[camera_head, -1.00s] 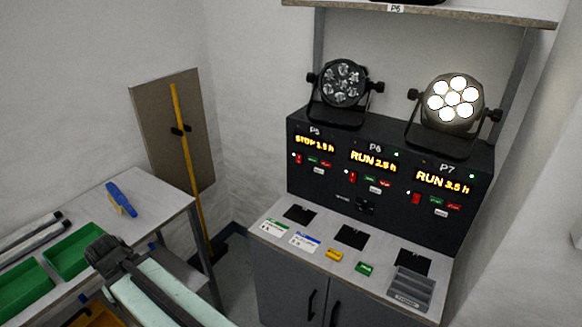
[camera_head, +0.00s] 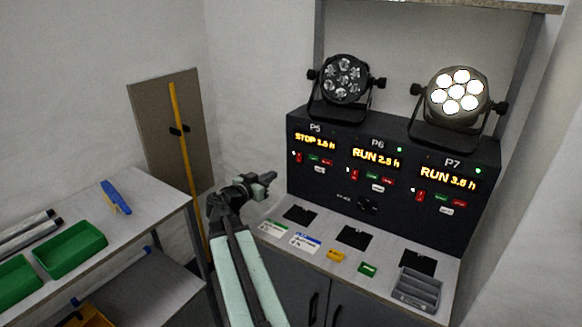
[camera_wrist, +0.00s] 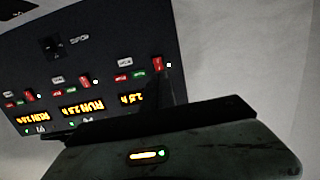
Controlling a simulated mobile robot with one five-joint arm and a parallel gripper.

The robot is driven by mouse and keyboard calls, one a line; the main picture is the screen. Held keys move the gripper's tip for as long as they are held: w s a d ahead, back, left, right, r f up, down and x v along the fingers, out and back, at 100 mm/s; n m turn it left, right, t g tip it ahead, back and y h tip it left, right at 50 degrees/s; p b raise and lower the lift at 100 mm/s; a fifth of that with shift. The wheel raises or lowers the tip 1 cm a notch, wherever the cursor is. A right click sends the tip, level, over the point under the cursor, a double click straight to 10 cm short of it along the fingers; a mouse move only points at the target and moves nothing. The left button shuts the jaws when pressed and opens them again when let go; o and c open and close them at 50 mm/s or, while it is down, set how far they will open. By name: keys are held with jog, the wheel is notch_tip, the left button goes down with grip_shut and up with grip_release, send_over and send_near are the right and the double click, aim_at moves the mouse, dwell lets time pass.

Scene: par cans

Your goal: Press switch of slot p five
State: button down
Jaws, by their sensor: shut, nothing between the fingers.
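The black control panel (camera_head: 390,215) has slots P5, P6 and P7. Slot P5's display (camera_head: 314,141) reads STOP, with hours I cannot read surely. Its red switch (camera_head: 298,157) sits below the display's left end, with a small white dot beside it. Green, red and white buttons are to its right. My gripper (camera_head: 268,178) is shut and empty, in front of and left of the panel, below the P5 switch in the picture. In the wrist view the panel is upside down. The P5 switch (camera_wrist: 158,63) shows beyond my dark gripper parts, which hide part of the P5 display.
P6 (camera_head: 376,156) and P7 (camera_head: 447,178) read RUN with green lights. The lamp above P5 (camera_head: 344,80) is dark; the right lamp (camera_head: 456,95) is lit. The counter (camera_head: 320,226) holds cards, black pads and a grey tray (camera_head: 417,289). A side table (camera_head: 150,207) stands left.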

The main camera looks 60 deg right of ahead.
jog(key=d+f+b, duration=0.2)
jog(key=d, duration=1.1)
jog(key=shift+d, duration=0.4)
jog(key=shift+d, duration=0.15)
jog(key=a+f+b, duration=0.2)
jog(key=a, duration=1.2)
